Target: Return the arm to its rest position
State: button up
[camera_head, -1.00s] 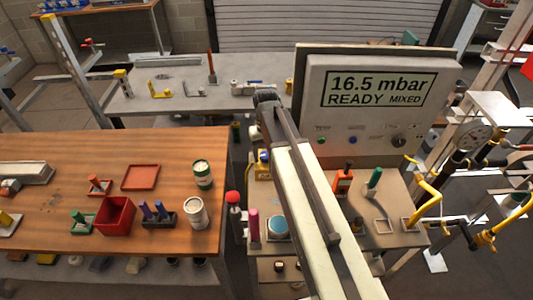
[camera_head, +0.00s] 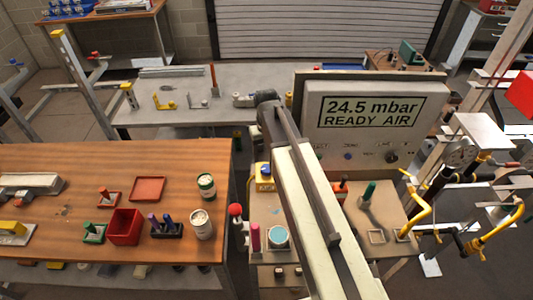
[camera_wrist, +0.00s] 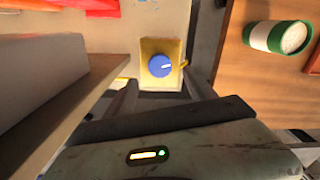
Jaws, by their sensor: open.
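My arm (camera_head: 305,200) rises from the lower right of the head view to a dark joint beside the display panel (camera_head: 365,118). The panel reads "24.5 mbar READY AIR". My gripper is hidden in the head view. Beyond the fingers is a blue knob (camera_wrist: 160,65) on a yellow block. The same blue knob (camera_head: 265,169) shows just left of my arm in the head view. I cannot tell the gap between fingers and knob.
A wooden bench (camera_head: 60,160) at left carries a red bin (camera_head: 124,228) and cans. A stand with a red ball-topped lever (camera_head: 236,210) and a pink post (camera_head: 255,236) is close to my arm.

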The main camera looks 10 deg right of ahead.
jog(key=shift+f, duration=0.1)
jog(key=shift+f+b, duration=0.25)
jog(key=shift+b, duration=0.1)
jog(key=s+f+b, duration=0.3)
jog(key=s, duration=0.1)
jog(key=shift+d+f, duration=0.1)
jog(key=shift+f, duration=0.05)
jog(key=s+b, duration=0.1)
jog(key=s, duration=0.5)
jog(key=shift+s+f+m, duration=0.25)
jog(key=shift+f+m, duration=0.05)
jog(key=shift+m, duration=0.1)
